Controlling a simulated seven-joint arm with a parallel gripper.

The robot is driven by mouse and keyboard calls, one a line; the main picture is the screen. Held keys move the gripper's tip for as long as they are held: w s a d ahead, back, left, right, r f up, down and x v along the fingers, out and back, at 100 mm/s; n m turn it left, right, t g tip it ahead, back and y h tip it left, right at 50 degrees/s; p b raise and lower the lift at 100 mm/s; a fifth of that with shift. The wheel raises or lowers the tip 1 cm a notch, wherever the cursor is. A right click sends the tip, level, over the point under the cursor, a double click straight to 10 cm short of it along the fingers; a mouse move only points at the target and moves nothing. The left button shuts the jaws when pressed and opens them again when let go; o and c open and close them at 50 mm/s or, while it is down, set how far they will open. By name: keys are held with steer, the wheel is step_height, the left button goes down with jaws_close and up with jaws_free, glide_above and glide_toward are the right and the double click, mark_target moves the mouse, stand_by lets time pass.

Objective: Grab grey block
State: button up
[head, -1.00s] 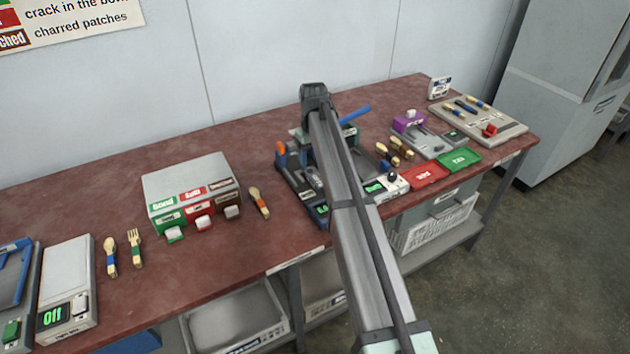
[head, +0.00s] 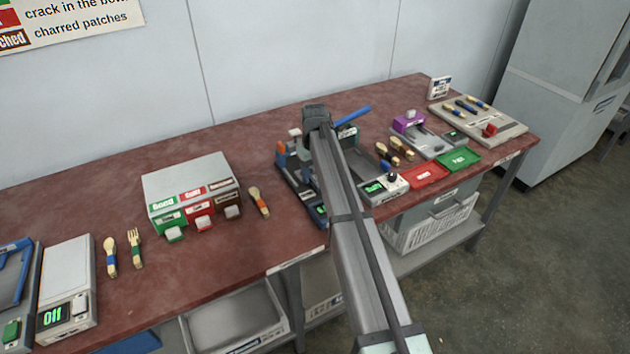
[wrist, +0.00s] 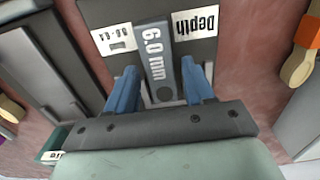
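A grey block (wrist: 157,48) marked "6.0 mm" lies in front of a dark panel with white "Depth" labels (wrist: 195,22) in the wrist view. My gripper (wrist: 160,66) is there with its two blue fingers apart, one on each side of the block. Narrow gaps seem to show between fingers and block, so it looks open around it. I cannot tell how deep the fingers reach. In the head view my arm covers the gripper and the block at the press station (head: 298,190).
A blue lever (head: 353,114) stands behind my arm. A grey sorting box (head: 190,180) is to the left, with a spoon (head: 259,201) beside it.

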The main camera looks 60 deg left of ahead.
jaws_close()
steer(key=shift+r, duration=0.1)
stand_by(0.3)
